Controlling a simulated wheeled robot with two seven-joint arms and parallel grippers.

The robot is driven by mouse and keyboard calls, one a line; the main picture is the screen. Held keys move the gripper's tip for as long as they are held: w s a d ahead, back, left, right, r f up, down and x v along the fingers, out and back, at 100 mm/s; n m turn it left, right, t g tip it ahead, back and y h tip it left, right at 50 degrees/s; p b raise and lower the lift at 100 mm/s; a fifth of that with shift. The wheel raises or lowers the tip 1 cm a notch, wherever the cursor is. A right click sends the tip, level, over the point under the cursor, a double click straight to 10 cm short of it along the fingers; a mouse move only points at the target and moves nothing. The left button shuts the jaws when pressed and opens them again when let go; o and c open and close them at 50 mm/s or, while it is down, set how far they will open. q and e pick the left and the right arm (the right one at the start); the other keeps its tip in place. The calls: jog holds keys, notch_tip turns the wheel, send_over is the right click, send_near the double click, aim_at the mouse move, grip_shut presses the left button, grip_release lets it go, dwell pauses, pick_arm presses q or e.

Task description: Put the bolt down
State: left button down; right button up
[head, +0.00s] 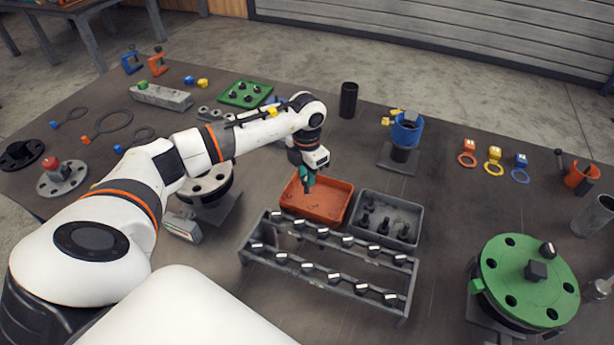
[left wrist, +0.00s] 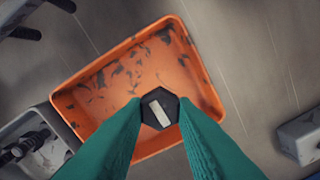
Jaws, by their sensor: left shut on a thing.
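My left gripper (head: 307,182) reaches in from the left and hangs over the orange tray (head: 335,217). In the left wrist view its green fingers (left wrist: 159,112) are shut on a bolt (left wrist: 155,113), whose dark hexagonal head with a pale bar mark faces the camera. The bolt is above the orange tray (left wrist: 82,82), which looks empty apart from dark scuffs. The bolt's shank is hidden behind its head, and I cannot tell whether it touches the tray floor. My right gripper is not in view.
A grey tray (head: 393,236) with several dark bolts stands right beside the orange tray. In front is a grey rack (head: 330,255) with two rows of marked bolts. A green flange (head: 525,277) is at the right.

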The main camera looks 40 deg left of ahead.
pick_arm(q)
jog(key=shift+f, duration=0.95)
jog(key=shift+f, duration=0.1)
jog(key=c, duration=1.2)
grip_release()
jog(key=shift+o, duration=0.2)
jog(key=shift+r, duration=0.25)
notch_tip(320, 180, up, 12)
jog(key=b, duration=0.3)
jog(key=shift+f, duration=0.15)
